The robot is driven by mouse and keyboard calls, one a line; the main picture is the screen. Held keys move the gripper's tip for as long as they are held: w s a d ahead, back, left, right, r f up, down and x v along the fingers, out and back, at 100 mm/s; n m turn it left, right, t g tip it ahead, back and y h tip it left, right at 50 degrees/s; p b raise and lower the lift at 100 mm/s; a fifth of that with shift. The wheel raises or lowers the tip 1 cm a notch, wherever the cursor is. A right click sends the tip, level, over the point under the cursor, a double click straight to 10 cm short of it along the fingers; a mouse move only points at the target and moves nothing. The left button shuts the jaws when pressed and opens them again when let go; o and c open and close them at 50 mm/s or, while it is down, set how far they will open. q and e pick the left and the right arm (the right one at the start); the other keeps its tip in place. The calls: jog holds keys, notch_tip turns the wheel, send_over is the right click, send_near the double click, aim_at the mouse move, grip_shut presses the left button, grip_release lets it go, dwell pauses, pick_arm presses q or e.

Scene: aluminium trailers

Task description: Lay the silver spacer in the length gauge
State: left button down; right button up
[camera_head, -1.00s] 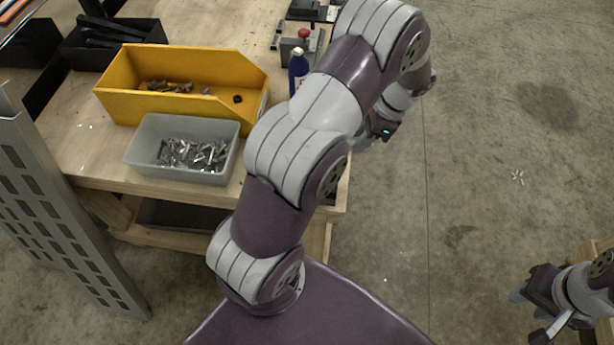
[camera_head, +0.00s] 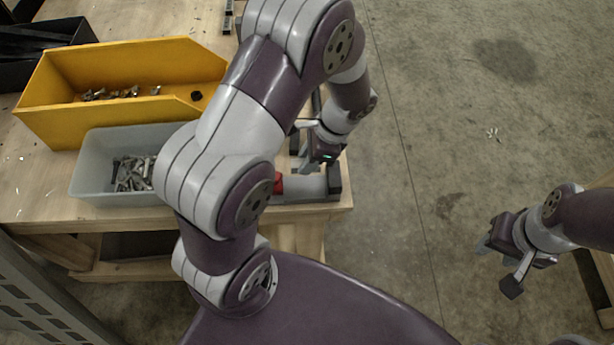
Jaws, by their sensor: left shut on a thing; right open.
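My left gripper (camera_head: 308,164) is over the front right corner of the workbench, its fingers pointing down and partly hidden by its own wrist. Right at its fingertips is a silver-grey cylindrical piece (camera_head: 304,187), which looks like the spacer. This piece lies along the length gauge (camera_head: 334,180), between a red part (camera_head: 279,182) on the left and a dark end block on the right. I cannot tell whether it rests fully in the gauge. My arm hides the gauge's left part. My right gripper (camera_head: 497,266) is open and empty, above the floor at the right.
A yellow bin (camera_head: 60,113) and a grey translucent bin (camera_head: 90,165) hold small metal parts on the wooden bench (camera_head: 40,200), left of my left arm. Black trays (camera_head: 30,40) stand at the back left. The concrete floor between the bench and my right gripper is clear.

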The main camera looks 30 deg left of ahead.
pick_arm(q)
jog(key=shift+s+d+f, duration=0.55)
jog(key=shift+s+d, duration=0.05)
jog(key=shift+d, duration=0.1)
jog(key=f, duration=0.3)
jog(key=shift+a+f, duration=0.2)
jog(key=shift+f, duration=0.2)
jog(key=shift+d+f, duration=0.1)
jog(key=c, duration=0.9)
grip_release()
jog(key=v, duration=1.2)
notch_tip(320, 180, up, 3)
jog(key=n+t+h, duration=0.4)
jog(key=n, duration=0.8)
send_over(303, 186)
jog(key=s+d, duration=0.3)
jog(key=d, duration=0.1)
jog(key=shift+s+a+f+p, duration=0.1)
jog(key=shift+a+f+p, duration=0.05)
jog(key=shift+p, duration=0.25)
